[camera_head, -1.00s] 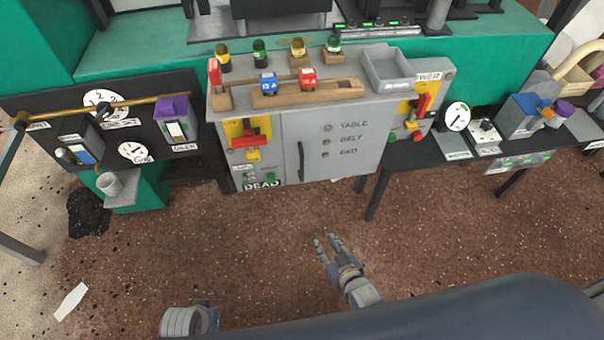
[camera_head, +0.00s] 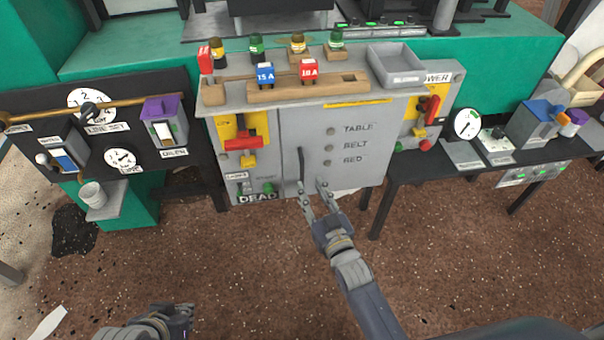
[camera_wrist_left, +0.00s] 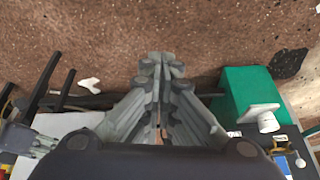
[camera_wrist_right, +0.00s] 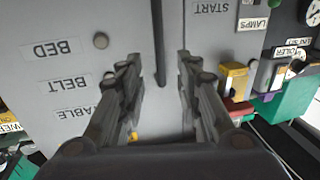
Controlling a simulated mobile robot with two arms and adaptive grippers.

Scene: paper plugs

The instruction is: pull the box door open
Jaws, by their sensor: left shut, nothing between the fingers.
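The grey box door (camera_head: 345,130) carries the labels TABLE, BELT and BED and has a dark vertical bar handle (camera_head: 301,164) near its left edge. The door looks closed. My right gripper (camera_head: 312,185) is open, in front of the handle's lower end. In the right wrist view the handle (camera_wrist_right: 158,45) stands between the two spread fingers, nearer the right one; contact cannot be made out. My left gripper (camera_head: 188,312) is low at the lower left of the head view, far from the box. In the left wrist view its fingers (camera_wrist_left: 162,62) are together and empty.
A wooden rack (camera_head: 308,88) and grey tray (camera_head: 395,68) stand on top of the box. The floor (camera_head: 260,265) in front is clear.

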